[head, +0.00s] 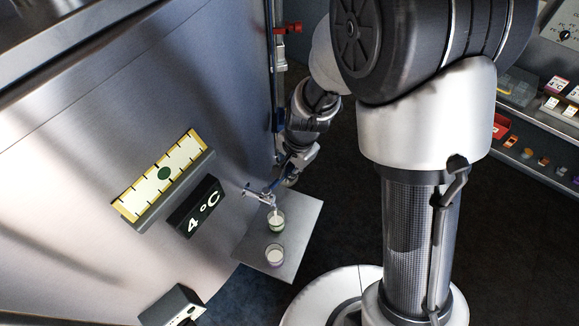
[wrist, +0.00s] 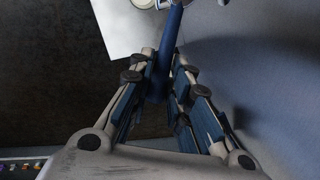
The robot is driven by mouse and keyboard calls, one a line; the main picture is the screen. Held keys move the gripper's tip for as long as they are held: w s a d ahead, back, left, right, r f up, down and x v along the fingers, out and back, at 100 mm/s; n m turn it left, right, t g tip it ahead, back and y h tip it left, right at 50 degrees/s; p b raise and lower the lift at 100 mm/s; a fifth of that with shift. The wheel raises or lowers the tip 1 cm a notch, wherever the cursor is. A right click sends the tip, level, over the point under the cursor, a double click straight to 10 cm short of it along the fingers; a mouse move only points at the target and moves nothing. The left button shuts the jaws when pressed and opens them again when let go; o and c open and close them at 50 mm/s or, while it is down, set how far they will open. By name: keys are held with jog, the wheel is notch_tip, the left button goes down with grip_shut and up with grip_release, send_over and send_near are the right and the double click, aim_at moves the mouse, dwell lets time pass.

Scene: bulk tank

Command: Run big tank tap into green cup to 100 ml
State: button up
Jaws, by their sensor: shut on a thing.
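The big tank (head: 90,130) fills the left of the head view. Its metal tap (head: 258,196) sticks out low on the wall, above a small shelf. The green cup (head: 277,226) stands upright under the spout with white liquid in it. A thin pale streak seems to run from spout to cup, but it is too small to be sure. My gripper (wrist: 163,72) is shut on the tap's blue lever (wrist: 168,45) in the wrist view; in the head view it is at the tap's right. The level against any mark cannot be read.
A second cup (head: 274,257), purplish and holding white liquid, stands nearer on the grey shelf (head: 300,215). A 4 °C display (head: 200,207) and yellow scale (head: 160,175) are on the tank. A red-handled valve (head: 289,28) sits on the upright pipe. Stocked shelves (head: 540,120) stand right.

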grip_shut()
jog(key=shift+w+a, duration=0.1)
jog(key=n, duration=0.1)
jog(key=w+a+n+b, duration=0.1)
jog(key=n, duration=0.1)
jog(key=a+n+b, duration=0.1)
jog(key=n, duration=0.1)
jog(key=shift+w+a+g, duration=0.25)
jog(key=shift+w+g, duration=0.15)
jog(key=o, duration=0.7)
grip_release()
jog(key=shift+c, duration=0.2)
jog(key=shift+r, duration=0.1)
